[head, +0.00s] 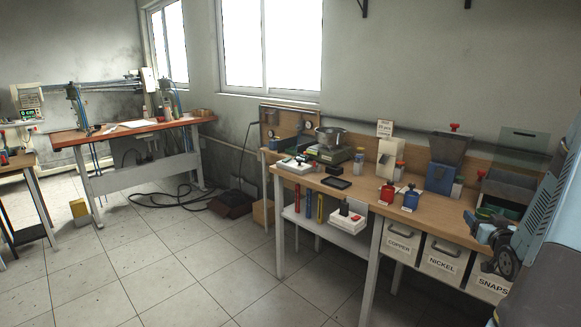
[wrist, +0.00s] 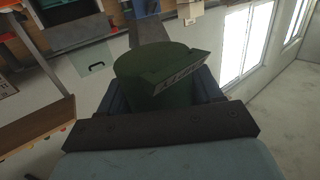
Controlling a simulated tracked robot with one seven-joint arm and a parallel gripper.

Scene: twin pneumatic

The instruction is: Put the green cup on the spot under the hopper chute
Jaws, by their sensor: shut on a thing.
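The green cup (wrist: 150,68) is dark green and sits between the fingers of my gripper (wrist: 157,88) in the wrist view. My gripper is shut on it, and a pale label or plate with writing crosses its near side. In the head view my gripper (head: 482,226) is at the right end of the long bench, partly hidden by my own arm. Something green (head: 487,212) shows beside it there. The hopper (head: 449,149) is a grey funnel with a red knob on a blue body (head: 440,178), left of my gripper. The spot under its chute cannot be made out.
A red jar (head: 387,194) and a blue jar (head: 410,201) stand on the bench left of my gripper. A grey bin (head: 507,190) stands behind it. Labelled drawers (head: 444,262) are below the bench top. The floor (head: 190,270) in front is clear.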

